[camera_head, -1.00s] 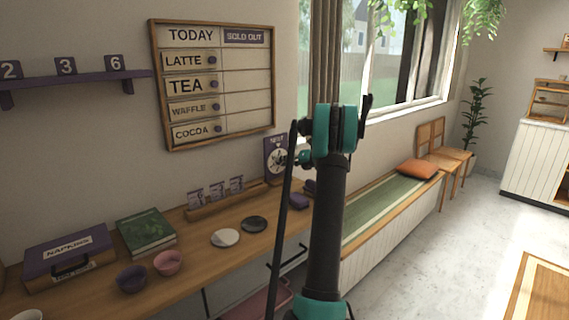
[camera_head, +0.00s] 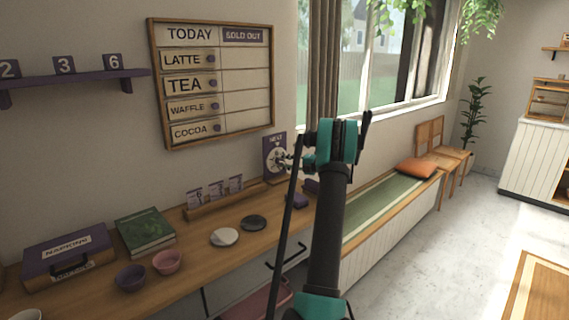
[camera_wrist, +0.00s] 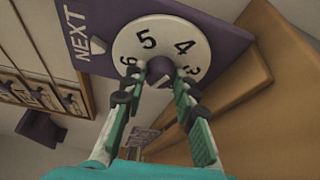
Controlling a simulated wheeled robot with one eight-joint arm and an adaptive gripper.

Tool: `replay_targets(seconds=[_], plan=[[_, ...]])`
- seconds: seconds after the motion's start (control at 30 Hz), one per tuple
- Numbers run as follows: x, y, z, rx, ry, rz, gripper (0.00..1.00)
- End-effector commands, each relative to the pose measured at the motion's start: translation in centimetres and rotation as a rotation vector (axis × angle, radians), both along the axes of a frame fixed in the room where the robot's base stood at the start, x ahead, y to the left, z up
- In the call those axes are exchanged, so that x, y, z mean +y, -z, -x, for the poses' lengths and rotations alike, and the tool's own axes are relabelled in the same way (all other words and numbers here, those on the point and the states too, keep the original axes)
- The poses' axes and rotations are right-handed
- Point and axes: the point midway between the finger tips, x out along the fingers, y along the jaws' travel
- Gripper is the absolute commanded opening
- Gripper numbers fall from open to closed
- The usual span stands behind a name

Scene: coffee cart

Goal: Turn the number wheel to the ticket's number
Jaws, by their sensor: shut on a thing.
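The number wheel (camera_wrist: 127,45) is a pale disc on a purple sign marked NEXT (camera_wrist: 85,36). Digits 5 and 4 read clearly on it; others are partly covered by my fingers. In the head view the wheel (camera_head: 277,158) is small, on the sign (camera_head: 273,142) at the back of the counter. My gripper (camera_wrist: 160,78) is shut on the knob (camera_wrist: 160,70) at the wheel's centre, one finger on each side. Several small tickets (camera_head: 216,192) stand in a wooden holder (camera_head: 205,209) left of the sign; their numbers are too small to read surely.
The menu board (camera_head: 222,142) hangs on the wall above the counter (camera_head: 190,258). Two round discs, a pale one (camera_head: 224,237) and a dark one (camera_head: 254,223), lie before the ticket holder. Two bowls, a green book (camera_head: 146,231) and a napkin box (camera_head: 70,256) stand further left.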

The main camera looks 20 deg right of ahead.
Motion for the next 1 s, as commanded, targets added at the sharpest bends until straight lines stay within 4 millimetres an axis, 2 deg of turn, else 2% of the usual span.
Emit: replay_targets(seconds=[0.53,0.57,0.7,0.73,1.0], plan=[[-0.10,0.10,0.01,0.010,0.002,-0.024,0.00],[-0.10,0.10,0.01,0.010,0.002,-0.024,0.29],[-0.07,0.08,0.01,0.009,0.002,-0.023,0.47],[-0.07,0.07,0.01,0.009,0.002,-0.023,0.49],[-0.08,0.04,0.03,0.009,0.001,-0.024,0.49]])
